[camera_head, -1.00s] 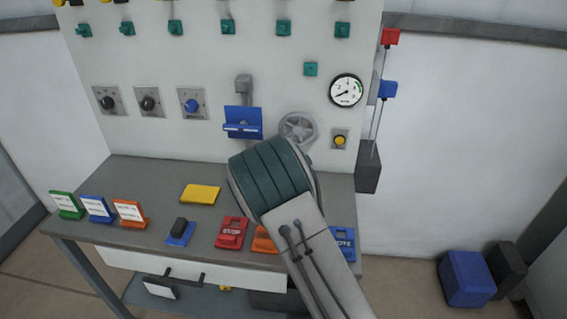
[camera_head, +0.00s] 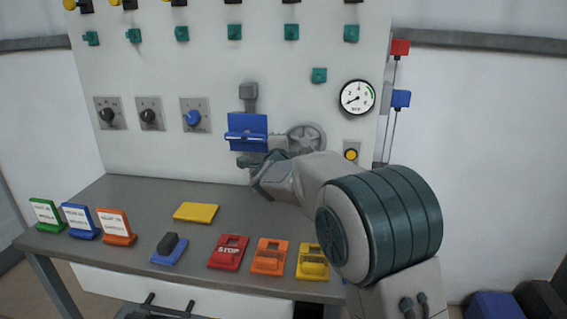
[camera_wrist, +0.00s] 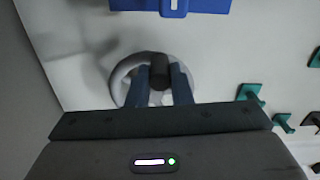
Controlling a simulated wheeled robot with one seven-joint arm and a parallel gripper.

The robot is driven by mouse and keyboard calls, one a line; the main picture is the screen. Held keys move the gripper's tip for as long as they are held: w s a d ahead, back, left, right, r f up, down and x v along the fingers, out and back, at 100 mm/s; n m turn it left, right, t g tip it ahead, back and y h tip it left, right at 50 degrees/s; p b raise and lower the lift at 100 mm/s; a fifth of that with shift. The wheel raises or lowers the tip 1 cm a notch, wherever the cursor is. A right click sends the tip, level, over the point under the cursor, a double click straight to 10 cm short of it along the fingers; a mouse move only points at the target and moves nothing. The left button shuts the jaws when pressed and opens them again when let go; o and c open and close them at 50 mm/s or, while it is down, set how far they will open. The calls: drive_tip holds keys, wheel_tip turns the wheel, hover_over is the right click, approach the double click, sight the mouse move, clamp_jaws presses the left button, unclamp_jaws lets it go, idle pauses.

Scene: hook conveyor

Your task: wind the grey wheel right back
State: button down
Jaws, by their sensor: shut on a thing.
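The grey wheel (camera_head: 307,131) is on the white panel, right of the blue bracket. My wrist hides its lower left part in the head view. In the wrist view the wheel (camera_wrist: 122,75) faces me, with a dark knob (camera_wrist: 159,70) standing out from it. My gripper (camera_wrist: 160,84) has its two blue fingers either side of this knob, shut on it. The fingertips are mostly hidden in the head view. How far the wheel is turned I cannot tell.
The blue bracket (camera_head: 247,135) is close to the left of my wrist. A gauge (camera_head: 357,98) and a yellow button (camera_head: 351,155) are right of the wheel. Below, the grey table (camera_head: 130,205) holds a yellow plate (camera_head: 196,212) and several coloured blocks and signs.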

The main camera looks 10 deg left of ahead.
sight(302, 125)
drive_tip(key=m+b, duration=0.1)
drive_tip(key=m, duration=0.1)
drive_tip(key=r+m+b, duration=0.1)
drive_tip(key=b, duration=0.1)
drive_tip(key=shift+d+r+m, duration=0.15)
drive_tip(key=shift+d+m, duration=0.25)
drive_tip(key=m+b, duration=0.1)
drive_tip(key=r+m+b, duration=0.1)
drive_tip(key=shift+d+m+b, duration=0.3)
drive_tip(key=shift+d+b, duration=0.05)
drive_tip(key=shift+d, duration=0.05)
drive_tip(key=shift+d+r+m+b, duration=0.25)
drive_tip(key=shift+d+m+b, duration=0.2)
drive_tip(key=shift+m+b, duration=0.5)
drive_tip(key=shift+d+r+m+b, duration=0.35)
drive_tip(key=shift+m+b, duration=0.25)
drive_tip(key=shift+m, duration=0.65)
drive_tip(key=shift+d+r+m+b, duration=0.2)
drive_tip(key=shift+d+m+b, duration=0.3)
drive_tip(key=shift+m+b, duration=0.45)
drive_tip(key=shift+m, duration=0.25)
drive_tip(key=c, duration=1.3)
unclamp_jaws()
drive_tip(key=shift+s+r, duration=0.1)
drive_tip(key=shift+s, duration=0.05)
